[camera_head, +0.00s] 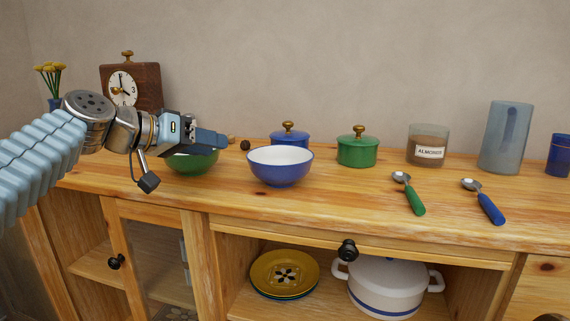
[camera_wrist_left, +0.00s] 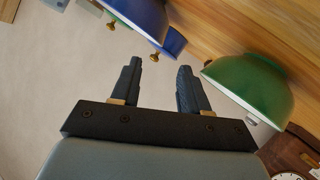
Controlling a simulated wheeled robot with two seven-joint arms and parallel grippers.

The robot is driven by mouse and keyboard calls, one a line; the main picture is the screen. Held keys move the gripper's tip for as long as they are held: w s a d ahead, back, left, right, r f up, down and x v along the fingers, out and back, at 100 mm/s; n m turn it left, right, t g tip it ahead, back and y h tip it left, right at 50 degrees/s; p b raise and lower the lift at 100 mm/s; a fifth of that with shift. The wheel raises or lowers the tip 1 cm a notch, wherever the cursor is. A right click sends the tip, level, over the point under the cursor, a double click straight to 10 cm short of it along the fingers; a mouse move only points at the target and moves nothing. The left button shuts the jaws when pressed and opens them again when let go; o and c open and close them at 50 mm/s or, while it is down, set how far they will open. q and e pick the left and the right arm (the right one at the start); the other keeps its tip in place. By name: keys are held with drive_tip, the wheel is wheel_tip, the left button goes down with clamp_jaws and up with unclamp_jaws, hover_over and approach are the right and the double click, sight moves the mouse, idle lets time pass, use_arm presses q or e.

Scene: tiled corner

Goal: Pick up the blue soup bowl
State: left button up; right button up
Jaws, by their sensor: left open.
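The blue soup bowl (camera_head: 280,172), white inside, stands upright on the wooden cabinet top near the middle of the head view. It also shows at the top of the left wrist view (camera_wrist_left: 146,12), cut off by the frame edge. My left gripper (camera_head: 220,139) is open and empty, to the left of the blue bowl and above the green bowl (camera_head: 193,163). In the left wrist view its two fingers (camera_wrist_left: 160,68) are spread with nothing between them. The gripper does not touch the blue bowl. My right gripper is not in view.
A blue lidded pot (camera_head: 290,138) and a green lidded pot (camera_head: 357,150) stand behind the blue bowl. A clock (camera_head: 146,80) is at the back left. Green (camera_head: 413,199) and blue (camera_head: 488,207) spoons lie to the right. The cabinet top in front of the bowl is clear.

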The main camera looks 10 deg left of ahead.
use_arm(q)
drive_tip(key=p, duration=0.2)
approach(269, 153)
drive_tip(key=shift+x, duration=1)
drive_tip(key=p+x, duration=0.2)
drive_tip(key=x, duration=0.2)
drive_tip(key=shift+w+d, duration=0.15)
drive_tip(key=shift+w, duration=0.05)
drive_tip(key=shift+w+d+f, duration=0.2)
drive_tip(key=shift+w+f, duration=0.05)
drive_tip(key=shift+w, duration=0.1)
clamp_jaws()
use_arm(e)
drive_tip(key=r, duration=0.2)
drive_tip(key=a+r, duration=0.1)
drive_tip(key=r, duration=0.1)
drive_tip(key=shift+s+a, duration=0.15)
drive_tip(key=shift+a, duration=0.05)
